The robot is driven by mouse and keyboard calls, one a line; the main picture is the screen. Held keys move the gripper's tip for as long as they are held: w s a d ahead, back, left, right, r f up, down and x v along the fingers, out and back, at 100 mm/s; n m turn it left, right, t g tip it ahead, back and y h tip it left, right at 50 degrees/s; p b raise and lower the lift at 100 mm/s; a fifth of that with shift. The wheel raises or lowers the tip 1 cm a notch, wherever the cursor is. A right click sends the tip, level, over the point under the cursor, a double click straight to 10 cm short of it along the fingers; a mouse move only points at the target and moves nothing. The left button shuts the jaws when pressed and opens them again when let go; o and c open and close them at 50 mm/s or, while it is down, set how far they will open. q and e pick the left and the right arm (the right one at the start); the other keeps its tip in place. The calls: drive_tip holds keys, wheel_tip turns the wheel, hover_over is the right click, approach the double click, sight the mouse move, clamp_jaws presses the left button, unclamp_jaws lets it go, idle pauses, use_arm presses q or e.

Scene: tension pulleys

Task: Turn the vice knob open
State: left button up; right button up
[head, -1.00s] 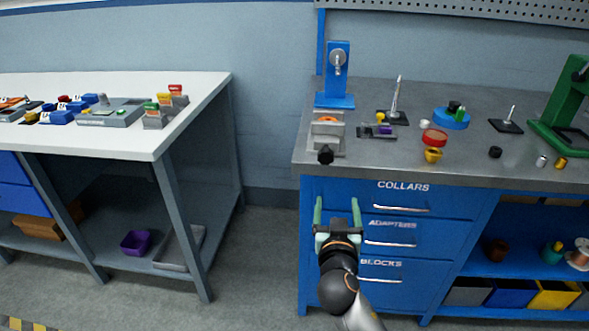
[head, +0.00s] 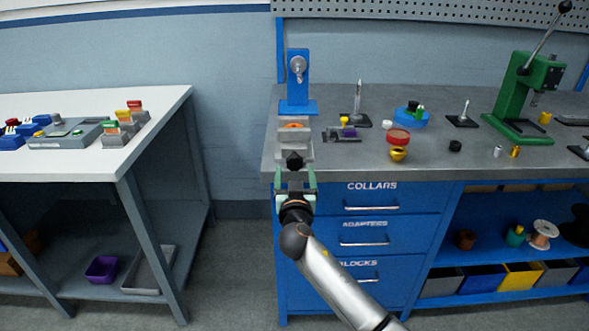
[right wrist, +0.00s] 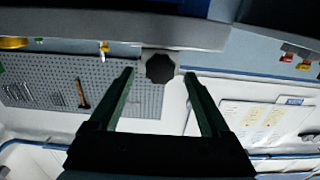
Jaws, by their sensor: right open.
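The vice (head: 295,137) is a grey block at the front left edge of the blue workbench, with an orange piece in its top. Its black knob (head: 294,160) faces the front edge. In the right wrist view the knob (right wrist: 160,68) is a dark lobed disc. My right gripper (head: 296,172) is open just in front of the knob. In the right wrist view its green fingers stand apart on either side of the knob's line, with the knob just beyond the fingertips. I cannot tell whether the fingers reach it. My left gripper is not in view.
A blue stand (head: 298,85) rises behind the vice. A red ring (head: 398,137), yellow cup (head: 398,154) and green press (head: 520,95) stand to the right on the bench. A white table (head: 160,130) is at the left, with a floor gap between.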

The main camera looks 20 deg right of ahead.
sight(294, 163)
drive_tip(key=shift+x, duration=1.2)
clamp_jaws()
